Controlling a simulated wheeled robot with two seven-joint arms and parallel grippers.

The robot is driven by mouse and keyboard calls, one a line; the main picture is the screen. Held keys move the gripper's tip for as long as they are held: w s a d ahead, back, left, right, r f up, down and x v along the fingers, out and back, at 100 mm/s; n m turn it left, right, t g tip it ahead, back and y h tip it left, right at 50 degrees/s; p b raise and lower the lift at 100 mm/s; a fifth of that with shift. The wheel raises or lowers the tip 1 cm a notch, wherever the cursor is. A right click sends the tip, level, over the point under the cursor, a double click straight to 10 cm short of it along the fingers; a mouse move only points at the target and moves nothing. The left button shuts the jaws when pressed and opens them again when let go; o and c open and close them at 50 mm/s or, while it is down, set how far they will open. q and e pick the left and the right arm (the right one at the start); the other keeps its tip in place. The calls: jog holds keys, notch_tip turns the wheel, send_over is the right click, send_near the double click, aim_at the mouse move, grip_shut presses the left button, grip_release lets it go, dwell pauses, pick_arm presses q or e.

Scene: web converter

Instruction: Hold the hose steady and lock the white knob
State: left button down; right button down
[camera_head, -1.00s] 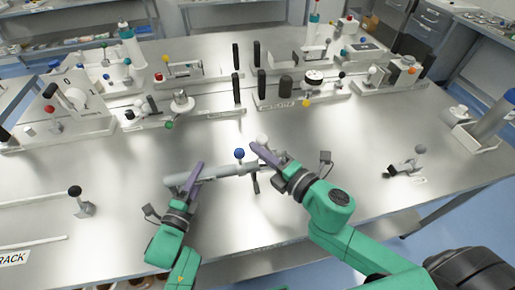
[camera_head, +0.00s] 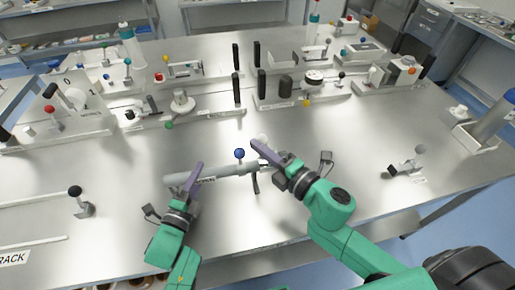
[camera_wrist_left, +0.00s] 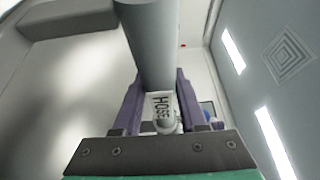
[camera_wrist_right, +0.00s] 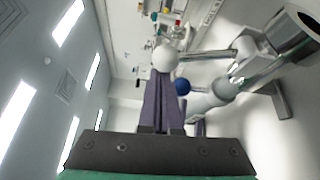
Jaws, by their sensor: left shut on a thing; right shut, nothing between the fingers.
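The grey hose (camera_head: 222,173) lies across the front middle of the table, with a blue knob (camera_head: 239,154) standing up from it. My left gripper (camera_head: 196,176) is shut around the hose, and the "HOSE" label (camera_wrist_left: 161,108) shows between its fingers in the left wrist view. The white knob (camera_head: 262,141) is on a lever at the hose's right end, partly behind my right gripper (camera_head: 258,148). In the right wrist view the white knob (camera_wrist_right: 165,58) is just beyond the tips of my closed right fingers. I cannot tell whether they touch it.
Fixtures with black handles (camera_head: 236,88) line the back of the table. A small lever piece (camera_head: 405,166) stands to the right, and a black-knobbed post (camera_head: 78,200) to the left. The table between the hose and the back fixtures is clear.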

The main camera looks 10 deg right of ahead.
pick_arm(q)
jog(key=shift+s+f, duration=0.15)
jog(key=shift+f, duration=0.5)
pick_arm(e)
jog(key=shift+d+m+t, duration=0.3)
pick_arm(q)
jog(key=shift+a, duration=0.1)
pick_arm(e)
jog(key=d+m, duration=0.1)
jog(key=d+m+t, duration=0.1)
jog(key=d+m, duration=0.1)
jog(key=shift+r+t+y, duration=0.3)
jog(key=shift+d+f+m+t, duration=0.1)
jog(key=shift+d+m+t, duration=0.55)
jog(key=shift+m, duration=0.55)
jog(key=shift+d+m+t, duration=0.45)
jog(key=shift+d+m, duration=0.4)
jog(key=shift+m, duration=0.35)
send_near(266, 136)
jog(key=s+d, duration=0.1)
jog(key=d, duration=0.1)
jog(key=s+d, duration=0.2)
jog(key=shift+s+d, duration=0.15)
jog(key=shift+d, duration=0.15)
pick_arm(q)
jog(key=shift+r+p, duration=0.3)
jog(key=shift+r, duration=0.05)
pick_arm(e)
jog(key=shift+r, duration=0.4)
